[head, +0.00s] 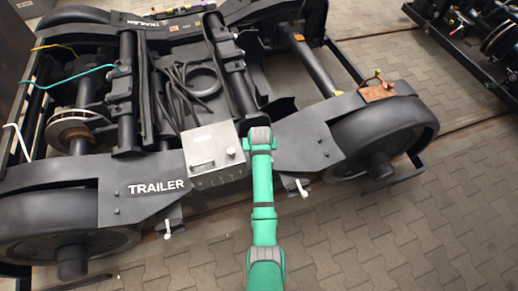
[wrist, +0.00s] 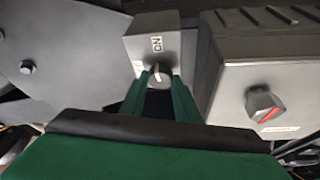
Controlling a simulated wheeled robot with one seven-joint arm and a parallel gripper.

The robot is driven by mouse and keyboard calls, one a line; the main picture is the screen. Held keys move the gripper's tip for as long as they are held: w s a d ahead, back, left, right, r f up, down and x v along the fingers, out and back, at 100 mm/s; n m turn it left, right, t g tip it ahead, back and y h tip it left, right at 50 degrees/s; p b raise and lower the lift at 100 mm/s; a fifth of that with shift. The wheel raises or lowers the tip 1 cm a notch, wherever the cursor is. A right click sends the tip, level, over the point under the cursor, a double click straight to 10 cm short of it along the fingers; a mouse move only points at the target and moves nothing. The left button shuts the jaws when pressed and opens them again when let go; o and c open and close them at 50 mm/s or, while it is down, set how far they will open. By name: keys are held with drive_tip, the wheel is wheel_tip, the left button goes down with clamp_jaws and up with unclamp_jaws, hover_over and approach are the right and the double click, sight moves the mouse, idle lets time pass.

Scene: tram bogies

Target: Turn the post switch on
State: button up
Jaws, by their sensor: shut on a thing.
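The post switch (wrist: 138,46) is a small grey box with an "ON" label in the wrist view. Its dark round knob (wrist: 158,71) with a light pointer mark sits below the label. My gripper (wrist: 160,80) has its two green fingertips on either side of the knob, shut on it. The fingers hide the lower part of the box. In the head view my green arm reaches up to the bogie frame, and the fingertips and the post switch are hidden behind the wrist.
A larger grey box (wrist: 231,80) with a red-marked knob (wrist: 263,104) stands close to the right in the wrist view. The head view shows a grey control box (head: 213,154) left of my arm, on the bogie marked TRAILER. Paved floor (head: 400,240) lies clear at right.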

drive_tip(key=shift+m+h, duration=0.3)
drive_tip(key=shift+m, duration=0.6)
drive_tip(key=o, duration=1.1)
drive_tip(key=shift+c, duration=0.2)
drive_tip(key=v, duration=1)
drive_tip(key=shift+r, duration=0.4)
drive_tip(key=shift+s+a, duration=0.1)
drive_tip(key=shift+s, duration=0.05)
